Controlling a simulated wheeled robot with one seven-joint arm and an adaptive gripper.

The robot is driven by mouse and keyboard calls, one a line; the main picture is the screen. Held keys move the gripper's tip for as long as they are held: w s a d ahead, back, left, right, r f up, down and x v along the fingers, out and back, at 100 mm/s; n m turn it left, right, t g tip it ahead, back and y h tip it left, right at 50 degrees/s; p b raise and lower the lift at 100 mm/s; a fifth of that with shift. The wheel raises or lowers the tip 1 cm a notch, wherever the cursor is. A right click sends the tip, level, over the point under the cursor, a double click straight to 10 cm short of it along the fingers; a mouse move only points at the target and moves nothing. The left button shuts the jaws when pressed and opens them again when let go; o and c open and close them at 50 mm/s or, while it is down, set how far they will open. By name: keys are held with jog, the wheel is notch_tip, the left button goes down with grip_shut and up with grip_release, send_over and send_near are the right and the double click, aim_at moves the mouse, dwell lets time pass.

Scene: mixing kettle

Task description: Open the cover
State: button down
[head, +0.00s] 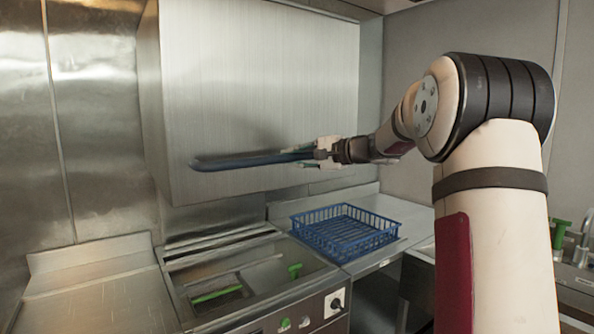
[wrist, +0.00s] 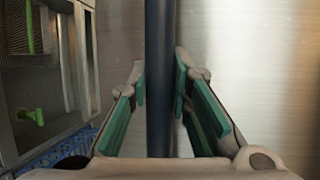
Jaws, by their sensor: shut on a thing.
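The cover (head: 260,90) is a large brushed-metal box front, hanging above the counter in the head view. It also fills the right of the wrist view (wrist: 255,60). A long dark blue handle bar (head: 225,163) runs along its lower front edge. My gripper (head: 312,152) is at the right end of this bar. In the wrist view the bar (wrist: 159,70) passes between the green finger pads of my gripper (wrist: 162,90), which are closed around it. The contact between pads and bar is partly hidden.
Below the cover is a metal basin unit (head: 215,285) with green-handled tools and a control knob (head: 336,303). A blue wire basket (head: 345,232) stands on the counter to the right. A metal side counter (head: 95,290) at the left is clear.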

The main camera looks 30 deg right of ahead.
jog(key=shift+r, duration=0.25)
jog(key=c, duration=1.4)
grip_release()
jog(key=shift+c, duration=0.2)
jog(key=v, duration=1.2)
